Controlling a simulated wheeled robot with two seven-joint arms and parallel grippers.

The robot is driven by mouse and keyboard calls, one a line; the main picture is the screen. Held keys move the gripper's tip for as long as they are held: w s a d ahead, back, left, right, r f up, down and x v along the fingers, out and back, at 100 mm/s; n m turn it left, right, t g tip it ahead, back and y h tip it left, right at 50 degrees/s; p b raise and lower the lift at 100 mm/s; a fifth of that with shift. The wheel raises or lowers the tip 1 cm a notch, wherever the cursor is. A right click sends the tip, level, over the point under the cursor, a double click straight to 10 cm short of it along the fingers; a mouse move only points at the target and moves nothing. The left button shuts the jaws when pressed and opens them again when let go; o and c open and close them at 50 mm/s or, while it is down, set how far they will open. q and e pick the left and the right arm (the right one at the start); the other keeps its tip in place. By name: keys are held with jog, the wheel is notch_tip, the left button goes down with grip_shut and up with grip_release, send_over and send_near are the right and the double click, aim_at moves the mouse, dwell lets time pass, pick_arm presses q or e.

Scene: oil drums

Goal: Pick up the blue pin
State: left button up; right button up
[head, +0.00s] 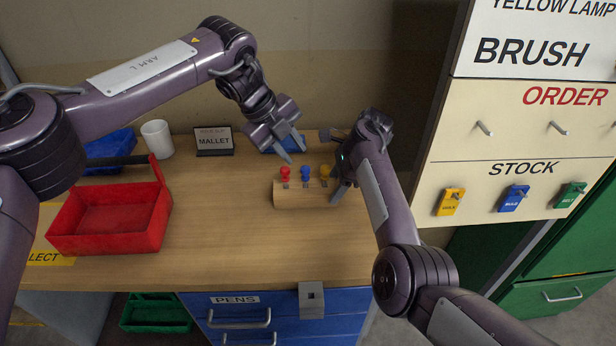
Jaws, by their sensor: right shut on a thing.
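The blue pin (306,173) stands upright in a wooden block (300,195), between a red pin (285,173) and a yellow pin (325,171). My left gripper (295,156) is open and empty, just above and behind the pins, pointing down. It appears apart from the blue pin. My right gripper (338,168) is at the block's right end, one finger in front and one behind, and is shut on the block. The block's right end is partly hidden by this gripper.
A red open tray (110,246) with a handle stands on the left of the table (220,255). A white cup (157,138), a "MALLET" sign (214,140) and blue containers (108,146) stand at the back. A cabinet (525,150) rises on the right. The table's middle is clear.

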aim_at(305, 167)
pick_arm(q)
jog(key=d+f+m+t+y, duration=0.1)
jog(key=f+m, duration=0.1)
jog(key=m, duration=0.1)
jog(key=w+d+f+m+t+y, duration=0.1)
jog(key=f+m, duration=0.2)
jog(key=w+d+f+m+t+y, duration=0.1)
jog(key=f+m, duration=0.2)
jog(key=m, duration=0.1)
jog(key=shift+w+f+y, duration=0.1)
jog(key=shift+w+y, duration=0.1)
jog(key=shift+y, duration=0.2)
jog(key=shift+c, duration=0.5)
grip_shut()
